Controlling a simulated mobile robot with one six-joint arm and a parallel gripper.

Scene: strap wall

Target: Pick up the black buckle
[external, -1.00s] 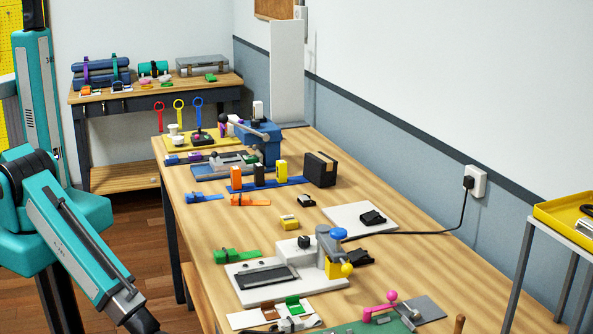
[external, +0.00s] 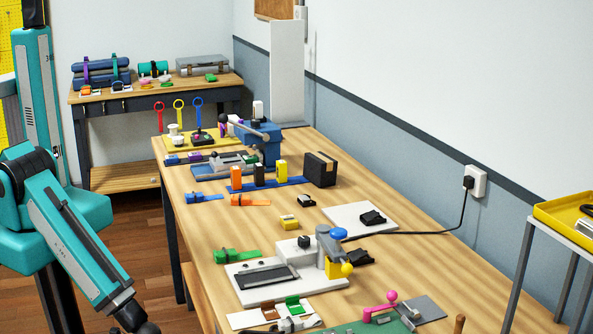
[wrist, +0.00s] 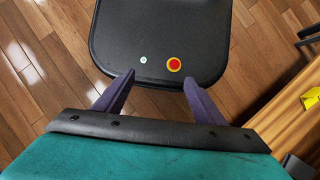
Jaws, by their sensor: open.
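A black buckle-like piece (external: 372,218) lies on a white plate (external: 346,210) on the right half of the workbench in the external view. Another black piece (external: 361,257) lies on the wood just right of the grey press; I cannot tell which one is the buckle. My gripper (wrist: 157,90) shows in the wrist view with its two purple fingers spread and nothing between them. It points down over the floor side, away from the bench top. The external view does not show the fingers; the arm runs out at the bottom left.
A cable crosses the bench to a wall socket (external: 477,182). A yellow tray (external: 560,222) stands at right.

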